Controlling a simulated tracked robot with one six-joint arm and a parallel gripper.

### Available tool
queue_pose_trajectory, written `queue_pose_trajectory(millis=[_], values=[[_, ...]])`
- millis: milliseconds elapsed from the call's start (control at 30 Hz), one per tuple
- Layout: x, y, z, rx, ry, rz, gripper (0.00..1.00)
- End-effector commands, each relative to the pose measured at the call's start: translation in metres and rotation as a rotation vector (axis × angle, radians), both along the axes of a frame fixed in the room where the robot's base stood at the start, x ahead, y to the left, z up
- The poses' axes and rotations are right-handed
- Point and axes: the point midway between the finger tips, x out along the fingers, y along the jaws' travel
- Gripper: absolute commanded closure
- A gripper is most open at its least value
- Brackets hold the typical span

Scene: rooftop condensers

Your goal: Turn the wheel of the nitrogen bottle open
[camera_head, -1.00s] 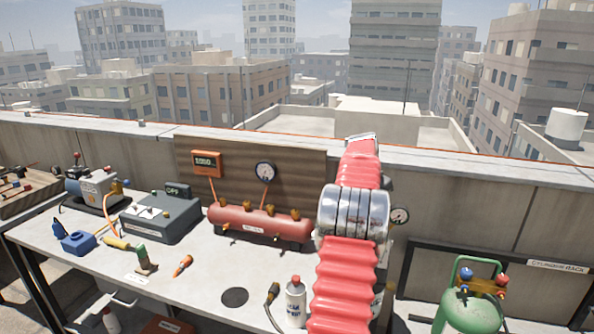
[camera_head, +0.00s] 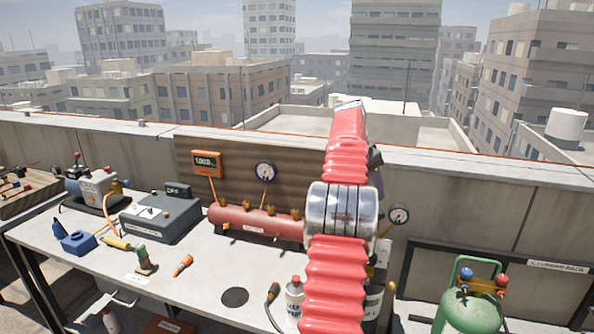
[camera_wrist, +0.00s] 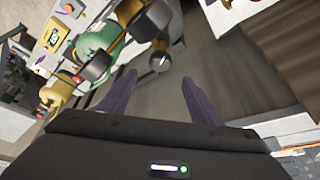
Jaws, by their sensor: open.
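A grey bottle (camera_head: 374,303) with a white label stands behind my red arm in the head view, mostly hidden; I take it for the nitrogen bottle. I cannot tell which round part is the bottle's wheel.
A green cylinder (camera_head: 470,312) with red and blue knobs stands at the right. The workbench (camera_head: 205,272) holds a red manifold (camera_head: 250,221), a grey device (camera_head: 160,220) and a white spray can (camera_head: 294,296). The parapet wall (camera_head: 510,205) runs behind.

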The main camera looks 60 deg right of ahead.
Motion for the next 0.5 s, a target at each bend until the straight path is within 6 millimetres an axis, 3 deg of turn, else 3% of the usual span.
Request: queue_pose_trajectory(millis=[300, 500], values=[[0.009, 0.013, 0.037, -0.003, -0.001, 0.001, 0.42], [0.028, 0.026, 0.043, 0.001, -0.002, 0.053, 0.42]])
